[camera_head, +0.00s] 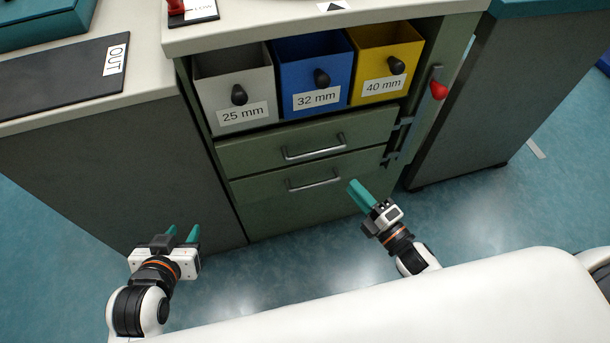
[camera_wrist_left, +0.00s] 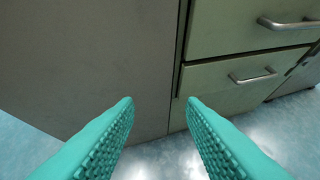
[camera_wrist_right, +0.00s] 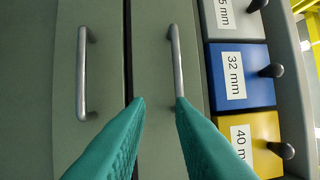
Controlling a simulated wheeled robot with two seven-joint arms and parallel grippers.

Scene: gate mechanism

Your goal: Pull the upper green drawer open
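The upper green drawer (camera_head: 262,145) is shut in the cabinet below the bins, with a silver bar handle (camera_head: 315,151). Its handle shows in the right wrist view (camera_wrist_right: 176,55), partly hidden by one finger, and in the left wrist view (camera_wrist_left: 292,23). My right gripper (camera_head: 354,186) is open and empty, in front of the drawers, below and right of the upper handle in the head view. In the right wrist view its fingertips (camera_wrist_right: 160,100) point at the upper drawer. My left gripper (camera_head: 183,232) is open and empty, low and left of the drawers.
A lower green drawer (camera_head: 260,188) with a similar handle (camera_head: 314,182) is shut below. Grey (camera_head: 215,95), blue (camera_head: 297,75) and yellow (camera_head: 405,52) bins stand above. A red-knobbed lever (camera_head: 438,90) and latch hardware (camera_head: 397,140) are on the cabinet's right. Floor in front is clear.

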